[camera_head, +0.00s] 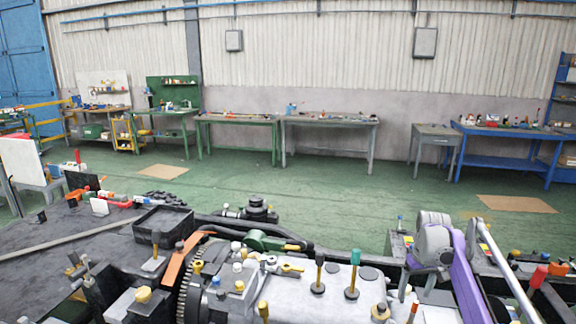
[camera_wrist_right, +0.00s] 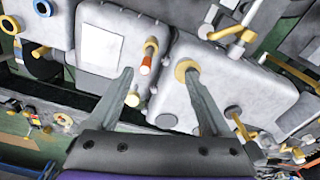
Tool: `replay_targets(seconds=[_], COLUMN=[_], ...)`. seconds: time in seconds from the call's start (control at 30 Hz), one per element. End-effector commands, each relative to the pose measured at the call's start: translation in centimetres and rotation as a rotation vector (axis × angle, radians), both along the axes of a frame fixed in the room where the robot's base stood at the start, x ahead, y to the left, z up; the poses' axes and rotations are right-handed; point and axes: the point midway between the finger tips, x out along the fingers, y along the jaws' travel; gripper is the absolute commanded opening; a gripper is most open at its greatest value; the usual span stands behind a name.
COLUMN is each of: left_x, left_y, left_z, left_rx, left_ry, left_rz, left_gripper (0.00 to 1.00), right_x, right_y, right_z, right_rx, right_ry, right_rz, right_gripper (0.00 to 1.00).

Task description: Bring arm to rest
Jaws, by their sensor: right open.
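My right arm (camera_head: 465,265), purple and grey, comes in at the lower right of the head view. Its gripper (camera_head: 416,292) points down over the grey machinery of the chassis. In the right wrist view the two grey fingers of the gripper (camera_wrist_right: 160,74) are spread apart with nothing held between them. Beyond them are grey housings (camera_wrist_right: 165,95), a yellow-ringed post (camera_wrist_right: 186,70) and an orange-and-white peg (camera_wrist_right: 147,62). I cannot tell how far the fingertips are from these parts. My left gripper is not in view.
The chassis with gears, a black box (camera_head: 163,222) and several coloured-handled pegs fills the foreground. A light metal bar (camera_head: 508,270) slants beside my right arm. Workbenches (camera_head: 330,122) and a blue table (camera_head: 510,133) line the far wall. Green floor (camera_head: 330,190) between is mostly clear.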

Motion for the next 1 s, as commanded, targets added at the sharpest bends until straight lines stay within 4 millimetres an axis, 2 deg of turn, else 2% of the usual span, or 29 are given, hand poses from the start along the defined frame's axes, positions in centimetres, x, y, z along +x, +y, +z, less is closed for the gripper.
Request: replay_targets(seconds=[0.17,0.27,0.5,0.63,0.73,0.9,1.0], left_x=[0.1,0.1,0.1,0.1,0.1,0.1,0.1], left_y=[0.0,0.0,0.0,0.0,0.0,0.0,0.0], left_z=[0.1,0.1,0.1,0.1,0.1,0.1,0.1], left_rx=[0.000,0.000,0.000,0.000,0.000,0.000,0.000], left_ry=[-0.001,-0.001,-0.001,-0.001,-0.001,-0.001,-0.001], left_rz=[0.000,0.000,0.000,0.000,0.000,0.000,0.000], left_gripper=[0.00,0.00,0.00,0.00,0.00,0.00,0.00], right_x=[-2.8,-5.3,-13.2,-18.1,-22.0,-28.4,-31.3], right_y=[3.3,5.5,10.6,12.9,14.5,16.6,17.4], right_z=[2.7,3.8,4.8,3.9,2.6,-0.9,-3.0], right_rx=[-0.012,-0.018,-0.024,-0.021,-0.016,-0.001,0.008], right_ry=[-0.057,-0.097,-0.207,-0.267,-0.312,-0.387,-0.423], right_rz=[0.000,-0.001,-0.006,-0.008,-0.010,-0.013,-0.014], right_gripper=[0.83,0.83,0.83,0.83,0.83,0.83,0.83])
